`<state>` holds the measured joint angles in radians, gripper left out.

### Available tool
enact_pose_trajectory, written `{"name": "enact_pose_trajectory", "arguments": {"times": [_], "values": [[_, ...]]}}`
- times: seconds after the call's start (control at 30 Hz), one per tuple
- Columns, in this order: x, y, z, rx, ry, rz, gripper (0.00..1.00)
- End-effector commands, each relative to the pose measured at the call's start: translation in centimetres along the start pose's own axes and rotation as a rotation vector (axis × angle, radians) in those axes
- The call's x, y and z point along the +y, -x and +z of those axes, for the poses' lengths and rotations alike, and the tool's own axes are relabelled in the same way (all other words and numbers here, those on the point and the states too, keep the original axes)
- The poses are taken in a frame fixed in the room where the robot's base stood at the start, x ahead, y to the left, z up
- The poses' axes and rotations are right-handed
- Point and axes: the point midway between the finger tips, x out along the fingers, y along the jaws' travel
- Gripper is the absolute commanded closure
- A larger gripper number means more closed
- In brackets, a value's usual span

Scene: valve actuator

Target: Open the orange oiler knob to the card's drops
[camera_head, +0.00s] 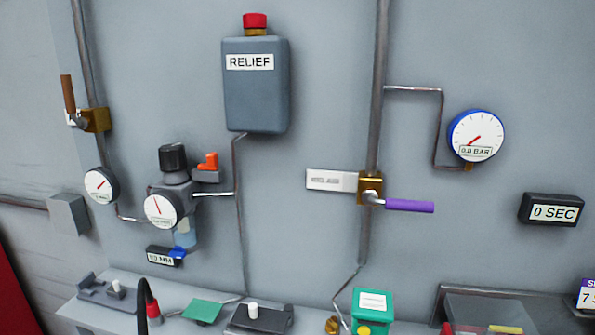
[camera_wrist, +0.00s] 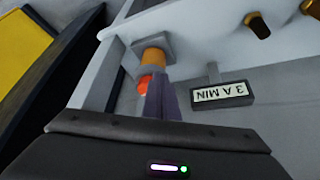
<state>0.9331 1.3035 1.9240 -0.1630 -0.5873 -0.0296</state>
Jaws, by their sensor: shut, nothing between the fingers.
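In the wrist view, an orange knob (camera_wrist: 153,57) sits on a grey square block, with a red-orange round part (camera_wrist: 145,84) just below it. My gripper (camera_wrist: 165,82) is shut and empty, its fingertips close beside the red-orange part. I cannot tell whether they touch. A small card (camera_wrist: 221,93) to the right of the fingers appears upside down and seems to read "3 A MIN". In the head view, an orange piece (camera_head: 208,161) sits on a grey block right of the regulator; I cannot tell if it is the same knob. My gripper does not show there.
In the head view, the wall carries the RELIEF box (camera_head: 256,90), a purple-handled valve (camera_head: 409,206), a 0.6 BAR gauge (camera_head: 476,136) and a 0 SEC display (camera_head: 552,211). Pipes run between them. A ledge below holds a green device (camera_head: 372,308). Brass fittings (camera_wrist: 257,25) show in the wrist view.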

Motion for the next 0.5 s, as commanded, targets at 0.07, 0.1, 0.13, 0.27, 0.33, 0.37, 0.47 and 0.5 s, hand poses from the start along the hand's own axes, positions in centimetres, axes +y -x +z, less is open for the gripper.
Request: {"name": "enact_pose_trajectory", "arguments": {"times": [0.07, 0.1, 0.13, 0.27, 0.33, 0.37, 0.47, 0.5], "values": [[-0.09, 0.14, 0.24, -0.001, 0.000, 0.000, 1.00], [-0.13, 0.19, 0.35, -0.001, 0.000, 0.000, 1.00], [-0.15, 0.23, 0.41, -0.001, 0.000, 0.000, 1.00], [-0.18, 0.28, 0.53, -0.001, 0.000, 0.000, 1.00], [-0.18, 0.28, 0.54, -0.002, 0.000, 0.000, 1.00], [-0.18, 0.28, 0.54, -0.002, 0.000, 0.000, 1.00], [-0.17, 0.29, 0.55, -0.002, 0.000, 0.000, 1.00], [-0.17, 0.34, 0.51, -0.002, 0.000, 0.000, 1.00]]}}
